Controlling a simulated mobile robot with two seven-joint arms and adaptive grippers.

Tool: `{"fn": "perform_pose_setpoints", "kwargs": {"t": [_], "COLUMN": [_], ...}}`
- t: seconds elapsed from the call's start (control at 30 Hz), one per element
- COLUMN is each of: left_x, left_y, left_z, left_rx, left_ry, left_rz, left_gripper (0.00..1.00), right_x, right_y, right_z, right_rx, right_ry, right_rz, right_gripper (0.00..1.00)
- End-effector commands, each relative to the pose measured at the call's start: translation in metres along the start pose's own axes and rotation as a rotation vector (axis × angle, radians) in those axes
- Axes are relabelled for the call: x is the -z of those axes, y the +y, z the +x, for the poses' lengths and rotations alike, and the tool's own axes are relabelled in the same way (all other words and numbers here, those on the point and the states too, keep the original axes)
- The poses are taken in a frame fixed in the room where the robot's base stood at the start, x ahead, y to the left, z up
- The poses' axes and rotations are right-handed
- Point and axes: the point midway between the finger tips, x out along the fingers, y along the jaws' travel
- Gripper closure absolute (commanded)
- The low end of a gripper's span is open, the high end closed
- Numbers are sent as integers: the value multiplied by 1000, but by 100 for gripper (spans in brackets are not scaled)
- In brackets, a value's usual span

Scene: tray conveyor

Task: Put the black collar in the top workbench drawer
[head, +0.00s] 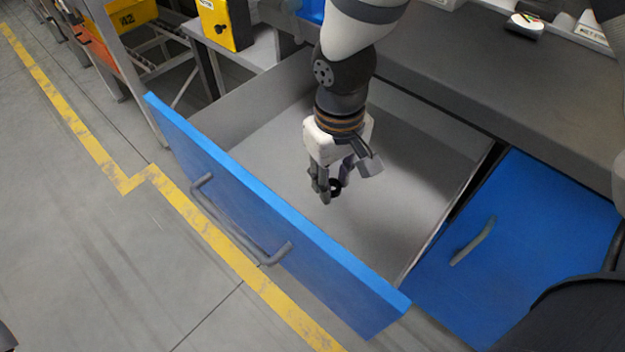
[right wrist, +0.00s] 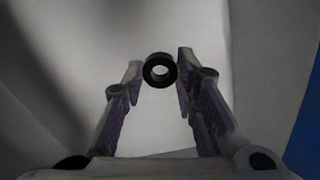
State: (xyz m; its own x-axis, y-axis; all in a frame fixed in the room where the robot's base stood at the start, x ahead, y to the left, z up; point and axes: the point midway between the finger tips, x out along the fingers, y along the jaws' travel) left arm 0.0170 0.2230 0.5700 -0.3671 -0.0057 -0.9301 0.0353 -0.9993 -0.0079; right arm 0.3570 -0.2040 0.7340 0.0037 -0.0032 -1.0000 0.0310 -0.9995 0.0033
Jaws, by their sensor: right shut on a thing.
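The black collar (head: 335,185) is a small dark ring between the fingertips of my right gripper (head: 332,190). In the right wrist view the collar (right wrist: 160,70) sits at the tips of the two fingers, its round hole facing the camera. My right gripper is shut on it and points down over the top workbench drawer (head: 270,165). The drawer is pulled open, with a blue front, a grey handle and a bare grey inside. The collar shows against the drawer floor; its exact height above it is hard to tell. My left gripper is not in view.
The dark workbench top (head: 500,85) lies behind and right of the drawer. A blue cabinet front (head: 515,245) with a handle is at the right. A yellow box (head: 224,22) stands at the back left. Floor with a yellow line (head: 215,232) is in front.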

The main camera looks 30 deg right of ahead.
Motion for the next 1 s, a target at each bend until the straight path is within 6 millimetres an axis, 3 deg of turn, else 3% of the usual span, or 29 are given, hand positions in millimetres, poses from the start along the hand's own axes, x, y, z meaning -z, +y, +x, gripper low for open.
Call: {"fn": "perform_pose_setpoints", "kwargs": {"t": [0.1, 0.2, 0.37, 0.57, 0.9, 0.93, 1.0], "left_x": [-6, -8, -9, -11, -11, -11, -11], "left_y": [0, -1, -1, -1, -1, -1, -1], "left_z": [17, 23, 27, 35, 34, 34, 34], "left_rx": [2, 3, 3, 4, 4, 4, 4], "left_ry": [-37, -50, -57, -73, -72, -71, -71], "left_rz": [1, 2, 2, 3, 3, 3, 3], "left_gripper": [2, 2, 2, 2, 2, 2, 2], "right_x": [26, 42, 55, 58, 59, 59, 59], "right_y": [-1, -2, -2, -2, -2, -2, -2], "right_z": [35, 51, 62, 95, 97, 97, 96], "right_rx": [1, 1, 1, 0, 0, 0, 0], "right_ry": [-11, -8, -3, -5, 1, 1, 1], "right_rz": [0, 1, 1, -2, 0, 0, 0], "right_gripper": [100, 100, 100, 100, 100, 69, 53]}}
